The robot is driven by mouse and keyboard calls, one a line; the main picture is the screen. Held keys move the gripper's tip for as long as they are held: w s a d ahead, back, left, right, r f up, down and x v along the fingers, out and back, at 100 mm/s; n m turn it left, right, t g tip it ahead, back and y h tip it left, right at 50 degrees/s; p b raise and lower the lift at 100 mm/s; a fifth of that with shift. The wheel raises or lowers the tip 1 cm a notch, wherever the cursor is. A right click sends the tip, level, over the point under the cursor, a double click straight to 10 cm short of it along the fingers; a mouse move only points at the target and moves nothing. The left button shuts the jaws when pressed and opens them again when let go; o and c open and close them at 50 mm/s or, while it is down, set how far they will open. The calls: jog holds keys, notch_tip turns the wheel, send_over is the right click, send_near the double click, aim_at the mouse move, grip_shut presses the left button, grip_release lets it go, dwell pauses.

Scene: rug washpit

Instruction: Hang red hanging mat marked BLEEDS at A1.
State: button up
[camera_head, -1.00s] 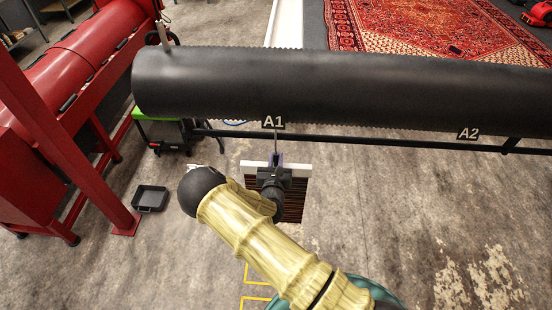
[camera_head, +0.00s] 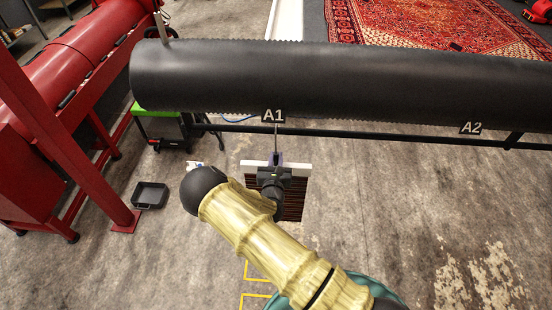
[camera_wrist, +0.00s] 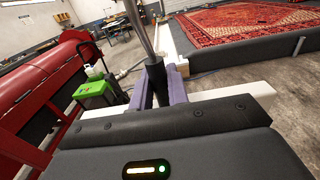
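My gripper (camera_head: 276,160) is shut on a black grip (camera_wrist: 155,82) with a thin metal rod (camera_wrist: 138,28) rising from it. Below it, a white bar (camera_head: 248,168) carries a dark mat with reddish stripes (camera_head: 292,205), partly hidden behind my gripper and arm. The white bar also shows in the wrist view (camera_wrist: 262,92). No BLEEDS mark is readable. The A1 label (camera_head: 273,115) is on the lower edge of a long black roller (camera_head: 350,85). In the head view the rod's upper end appears just under A1; whether it touches anything there cannot be told.
The A2 label (camera_head: 471,127) is farther right on the roller. A thin dark rail (camera_head: 400,138) runs beneath. A red machine (camera_head: 70,80), a black tray (camera_head: 150,195) and a green-topped box (camera_head: 155,112) stand at left. A red patterned rug (camera_head: 430,30) lies behind.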

jog(key=o, duration=0.5)
jog(key=shift+r, duration=0.1)
jog(key=s+b, duration=0.2)
jog(key=s, duration=0.3)
jog(key=s+b, duration=0.2)
jog(key=s, duration=0.4)
jog(key=s+b, duration=0.2)
jog(key=s, duration=0.4)
jog(key=shift+s+a+r+b, duration=0.1)
jog(key=shift+s+a+b, duration=0.1)
jog(key=shift+a+b, duration=0.1)
